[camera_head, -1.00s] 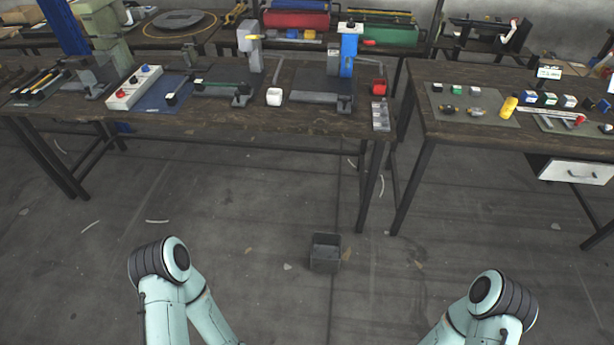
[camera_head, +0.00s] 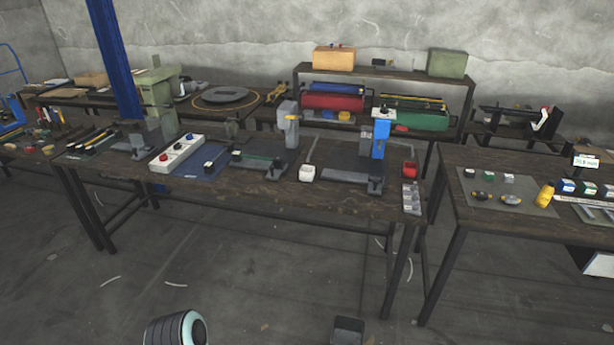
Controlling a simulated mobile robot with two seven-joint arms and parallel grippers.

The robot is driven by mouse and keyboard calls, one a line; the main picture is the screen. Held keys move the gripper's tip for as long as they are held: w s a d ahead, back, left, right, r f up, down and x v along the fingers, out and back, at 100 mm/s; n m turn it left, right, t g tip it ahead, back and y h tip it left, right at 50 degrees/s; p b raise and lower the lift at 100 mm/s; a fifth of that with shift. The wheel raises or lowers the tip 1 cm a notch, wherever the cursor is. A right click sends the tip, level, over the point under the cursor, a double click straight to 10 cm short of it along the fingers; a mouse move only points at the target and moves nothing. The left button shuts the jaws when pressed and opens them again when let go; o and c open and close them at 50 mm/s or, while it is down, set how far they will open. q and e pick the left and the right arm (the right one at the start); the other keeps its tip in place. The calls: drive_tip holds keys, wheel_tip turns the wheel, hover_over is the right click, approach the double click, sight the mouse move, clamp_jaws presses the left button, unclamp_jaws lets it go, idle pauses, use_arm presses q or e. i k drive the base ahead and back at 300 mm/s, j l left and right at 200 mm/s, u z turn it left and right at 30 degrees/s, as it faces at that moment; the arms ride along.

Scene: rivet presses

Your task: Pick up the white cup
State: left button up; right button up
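Only a dark ribbed joint of my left arm shows at the bottom edge. Neither gripper is in view.
A red cup (camera_head: 410,170) and a grey compartment tray (camera_head: 411,198) are at the bench's right end. A white button box (camera_head: 178,153) lies to the left. A second table (camera_head: 470,213) stands at right beyond a gap. A dark bin (camera_head: 347,331) is on the floor.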

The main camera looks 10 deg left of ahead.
sight(306, 171)
drive_tip(key=i+j+u, duration=0.25)
drive_tip(key=i+j, duration=0.45)
drive_tip(key=i, duration=0.2)
